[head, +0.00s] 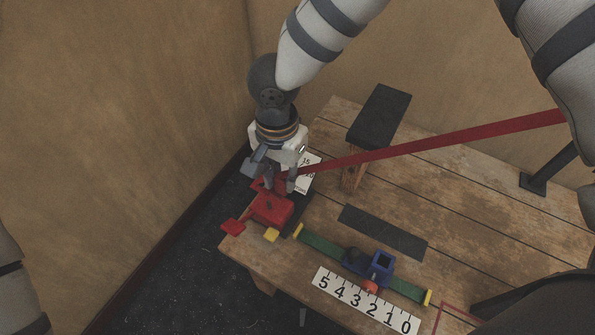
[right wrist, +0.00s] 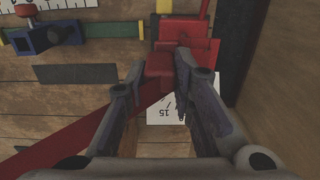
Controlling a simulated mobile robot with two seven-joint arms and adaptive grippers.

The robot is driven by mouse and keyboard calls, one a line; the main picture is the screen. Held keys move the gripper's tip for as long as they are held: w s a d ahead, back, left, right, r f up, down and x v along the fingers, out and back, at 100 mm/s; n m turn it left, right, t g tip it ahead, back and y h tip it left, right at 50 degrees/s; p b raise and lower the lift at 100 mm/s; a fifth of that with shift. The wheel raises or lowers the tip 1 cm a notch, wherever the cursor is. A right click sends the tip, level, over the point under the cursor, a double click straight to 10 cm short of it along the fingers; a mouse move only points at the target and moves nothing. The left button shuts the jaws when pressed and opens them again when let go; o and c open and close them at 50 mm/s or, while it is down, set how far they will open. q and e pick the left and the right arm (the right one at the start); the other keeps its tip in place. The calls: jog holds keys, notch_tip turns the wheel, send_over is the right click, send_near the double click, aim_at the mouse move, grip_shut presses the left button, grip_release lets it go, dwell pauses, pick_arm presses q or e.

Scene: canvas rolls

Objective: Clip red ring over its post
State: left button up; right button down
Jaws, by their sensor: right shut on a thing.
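My right gripper (head: 280,184) is at the table's left end, pointing down, just behind a red fixture (head: 271,209). In the right wrist view its fingers (right wrist: 163,82) are shut on a red block-like piece (right wrist: 159,68), which seems to be the end of the red strap (head: 440,139). The strap runs taut from the gripper to the upper right. The held piece is close to the red fixture (right wrist: 187,28); I cannot tell whether they touch. No ring opening or separate post can be made out, as the fingers hide that spot. My left gripper is not in view.
A green rail (head: 322,246) with a blue slider (head: 381,264) and a number scale (head: 364,300) lies along the front edge. A second scale card (head: 308,173) is beside the gripper. A black-topped stand (head: 379,115) is behind; a wall is close on the left.

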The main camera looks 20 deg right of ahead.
aim_at(283, 193)
jog(key=shift+f, duration=0.1)
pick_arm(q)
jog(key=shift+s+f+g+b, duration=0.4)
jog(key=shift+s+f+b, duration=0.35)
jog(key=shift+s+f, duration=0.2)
pick_arm(e)
jog(key=shift+f, duration=2.9)
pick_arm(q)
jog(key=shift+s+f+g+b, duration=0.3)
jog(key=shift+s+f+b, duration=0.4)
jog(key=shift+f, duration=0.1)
pick_arm(e)
jog(key=shift+f, duration=2.3)
jog(key=c, duration=1.3)
grip_release()
jog(key=shift+r, duration=0.1)
jog(key=shift+d, duration=0.1)
notch_tip(283, 193, up, 12)
jog(key=shift+s, duration=0.1)
